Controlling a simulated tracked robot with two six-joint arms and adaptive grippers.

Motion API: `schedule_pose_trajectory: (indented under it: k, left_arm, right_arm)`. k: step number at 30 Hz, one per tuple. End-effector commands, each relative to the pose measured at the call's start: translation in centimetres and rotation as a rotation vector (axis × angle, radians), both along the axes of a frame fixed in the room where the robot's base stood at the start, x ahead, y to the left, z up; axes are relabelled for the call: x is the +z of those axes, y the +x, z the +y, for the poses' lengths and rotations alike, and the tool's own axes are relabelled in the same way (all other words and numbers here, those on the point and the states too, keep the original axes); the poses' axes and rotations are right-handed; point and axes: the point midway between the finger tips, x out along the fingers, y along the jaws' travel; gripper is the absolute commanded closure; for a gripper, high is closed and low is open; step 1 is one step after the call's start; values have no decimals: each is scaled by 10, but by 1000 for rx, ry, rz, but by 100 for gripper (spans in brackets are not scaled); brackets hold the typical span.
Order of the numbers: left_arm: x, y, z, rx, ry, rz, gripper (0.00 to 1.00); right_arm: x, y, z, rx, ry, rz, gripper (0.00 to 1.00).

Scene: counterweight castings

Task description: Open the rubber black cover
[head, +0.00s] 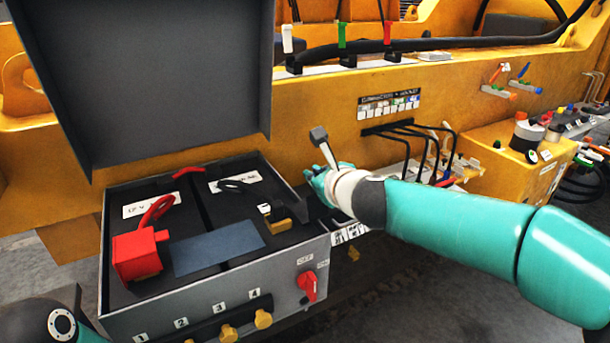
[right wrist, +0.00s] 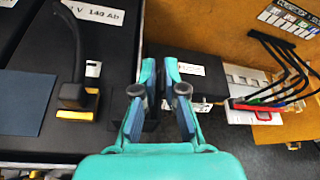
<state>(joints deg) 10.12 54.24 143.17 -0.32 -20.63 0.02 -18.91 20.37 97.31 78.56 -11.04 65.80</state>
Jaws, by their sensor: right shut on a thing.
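A grey battery box (head: 215,290) stands at the left with its dark lid raised. My right gripper (head: 318,178) is at the box's right edge in the head view. In the right wrist view its two fingers (right wrist: 159,70) are close together, shut on a black piece (right wrist: 153,126), which seems to be the rubber black cover. The fingers hide most of it, so how far it is open cannot be told. Inside the box, a black strap or cable (right wrist: 78,50) runs to a gold-coloured terminal block (right wrist: 78,114).
A red terminal cover (head: 138,256) and a blue-grey plate (head: 217,247) lie in the box. A red rotary switch (head: 308,286) and yellow knobs are on its front. A grey-headed lever (head: 319,134) stands just behind my right gripper. Black cables (head: 415,130) hang from the yellow wall to the right.

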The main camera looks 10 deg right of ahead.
Motion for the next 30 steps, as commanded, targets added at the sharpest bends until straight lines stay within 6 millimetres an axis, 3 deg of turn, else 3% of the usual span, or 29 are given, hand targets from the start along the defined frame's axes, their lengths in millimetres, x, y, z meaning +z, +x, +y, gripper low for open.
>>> schedule_pose_trajectory:
  k: [1,19,20,22,30]
  left_arm:
    - [-1,0,0,0,0,0,100]
    - [-2,0,0,0,0,0,100]
    - [-2,0,0,0,0,0,100]
    - [-2,0,0,0,0,0,100]
    - [-1,0,0,0,0,0,100]
  right_arm:
    - [-9,1,-6,-9,-13,12,100]
    - [-12,3,-9,-8,-17,10,100]
    - [-11,3,-9,-9,-18,10,83]
    - [-11,3,-9,-8,-16,10,72]
    - [-7,2,-7,-4,-11,4,70]
